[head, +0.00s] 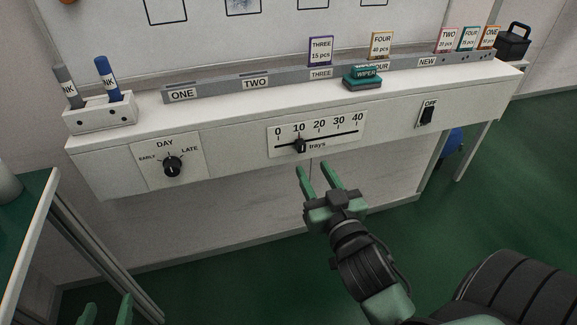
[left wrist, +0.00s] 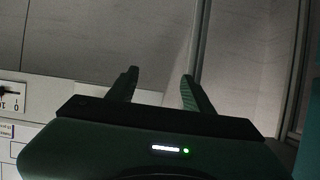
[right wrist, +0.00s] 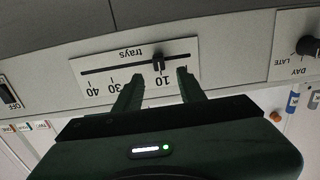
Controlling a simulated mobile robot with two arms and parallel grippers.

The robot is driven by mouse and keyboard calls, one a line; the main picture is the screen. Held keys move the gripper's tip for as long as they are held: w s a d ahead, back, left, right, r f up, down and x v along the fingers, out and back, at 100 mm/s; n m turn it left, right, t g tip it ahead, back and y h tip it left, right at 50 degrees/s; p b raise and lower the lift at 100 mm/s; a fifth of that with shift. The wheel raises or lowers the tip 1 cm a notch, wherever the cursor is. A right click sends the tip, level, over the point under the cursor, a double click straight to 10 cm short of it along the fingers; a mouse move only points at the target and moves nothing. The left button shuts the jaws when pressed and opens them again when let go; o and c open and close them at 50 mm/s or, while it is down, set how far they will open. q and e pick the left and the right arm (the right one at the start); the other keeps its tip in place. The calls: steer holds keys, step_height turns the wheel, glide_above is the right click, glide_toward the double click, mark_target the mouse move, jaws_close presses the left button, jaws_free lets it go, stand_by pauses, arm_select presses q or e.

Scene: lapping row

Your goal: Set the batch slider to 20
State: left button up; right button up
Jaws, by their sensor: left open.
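The batch slider (head: 300,146) is a black knob on a horizontal track marked 0 to 40 above the word "trays". It stands at about the 10 mark. In the right wrist view the slider knob (right wrist: 158,62) appears upside down, also by the 10. My right gripper (head: 314,166) is open and empty, just below and in front of the slider, not touching it. Its fingers (right wrist: 156,76) show apart in the right wrist view. My left gripper (head: 107,300) is open and empty at the lower left, well away from the slider; it also shows in its wrist view (left wrist: 160,72).
On the same white ledge front are a DAY dial (head: 172,167) at left and an OFF rocker switch (head: 427,114) at right. A marker holder (head: 100,114), a teal wiper (head: 362,82) and small cards stand on the ledge. A green-topped table (head: 25,215) is at left.

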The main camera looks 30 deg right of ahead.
mark_target(302, 149)
steer(key=x, duration=0.6)
steer(key=shift+w+d+r, duration=0.1)
steer(key=shift+w+d, duration=0.05)
steer(key=shift+w, duration=0.25)
steer(key=shift+w+d+b, duration=0.1)
steer(key=shift+w+b, duration=0.2)
steer(key=shift+w, duration=0.15)
arm_select(q)
steer(key=r, duration=0.1)
steer(key=w+r+t, duration=0.1)
steer(key=d+r, duration=0.1)
steer(key=shift+w+r+t+h, duration=0.25)
steer(key=shift+t+h, duration=0.05)
steer(key=shift+t, duration=0.1)
arm_select(e)
jaws_close()
